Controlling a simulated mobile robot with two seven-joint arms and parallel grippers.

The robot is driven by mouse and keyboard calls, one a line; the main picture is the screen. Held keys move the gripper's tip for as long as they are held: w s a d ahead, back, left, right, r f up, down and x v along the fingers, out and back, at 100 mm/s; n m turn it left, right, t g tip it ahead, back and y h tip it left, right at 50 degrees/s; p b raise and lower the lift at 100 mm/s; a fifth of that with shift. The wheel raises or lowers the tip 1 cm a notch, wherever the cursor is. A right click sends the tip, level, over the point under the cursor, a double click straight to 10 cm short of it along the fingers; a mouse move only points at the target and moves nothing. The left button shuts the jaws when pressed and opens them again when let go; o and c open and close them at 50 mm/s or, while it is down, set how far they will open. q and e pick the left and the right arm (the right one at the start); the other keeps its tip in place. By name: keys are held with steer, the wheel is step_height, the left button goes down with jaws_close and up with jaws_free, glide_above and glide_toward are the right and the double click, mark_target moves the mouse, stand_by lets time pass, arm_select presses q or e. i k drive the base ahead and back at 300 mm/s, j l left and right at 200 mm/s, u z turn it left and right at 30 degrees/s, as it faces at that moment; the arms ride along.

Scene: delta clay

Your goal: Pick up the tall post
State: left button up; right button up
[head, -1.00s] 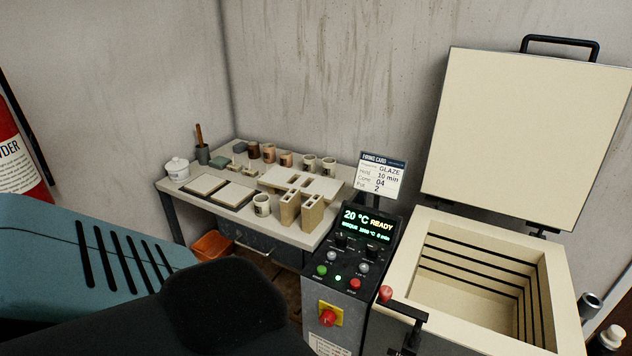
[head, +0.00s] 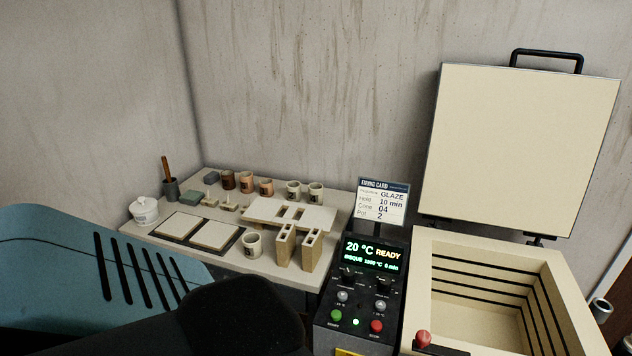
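Two upright beige posts with holes in their tops stand side by side near the table's front edge, a left post (head: 285,248) and a right post (head: 311,251). They look close to equal in height, and I cannot tell which is the taller. A pale slab (head: 262,208) with brown openings or blocks in its middle lies just behind them. Neither gripper shows in the head view. A teal and black part of my own body fills the lower left.
The table (head: 150,246) also holds a white lidded pot (head: 145,210), tiles on dark boards (head: 215,235), a mug (head: 252,244) left of the posts, and several cups behind. The control box (head: 369,256), firing card (head: 382,201) and open kiln (head: 432,275) stand to the right.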

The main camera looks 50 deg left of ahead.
mark_target(311, 246)
steer(key=k+j+z, duration=0.2)
steer(key=j, duration=0.25)
steer(key=j+z, duration=0.25)
steer(key=j, duration=0.2)
steer(key=k+j+z, duration=0.2)
steer(key=j, duration=0.15)
steer(key=k+j+z, duration=0.2)
steer(key=j, duration=0.2)
steer(key=i, duration=0.1)
